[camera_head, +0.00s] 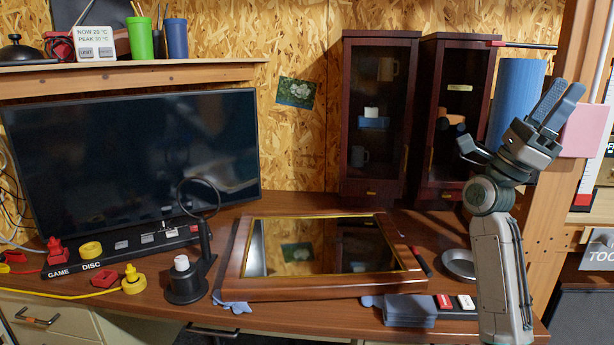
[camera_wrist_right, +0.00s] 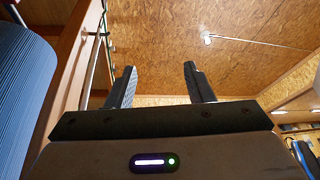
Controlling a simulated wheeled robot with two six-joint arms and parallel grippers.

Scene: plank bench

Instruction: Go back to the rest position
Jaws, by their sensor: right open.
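My right gripper (camera_head: 555,103) is raised at the right side of the head view, its fingers pointing up and to the right. Its two fingers are apart with nothing between them. In the right wrist view the open fingers (camera_wrist_right: 158,88) point up toward the chipboard ceiling. A blue cylinder (camera_head: 515,90) stands behind the right gripper, and it also shows at the left edge of the wrist view (camera_wrist_right: 22,90). A pink panel (camera_head: 586,131) is just to the right of the gripper. My left gripper is not in view.
A framed glass panel (camera_head: 238,272) lies on the bench. A black stand with a ring (camera_head: 187,283) is left of it, before a monitor (camera_head: 130,150). Two dark cabinets (camera_head: 344,120) stand at the back. A wooden post (camera_head: 545,215) is close right of my right arm.

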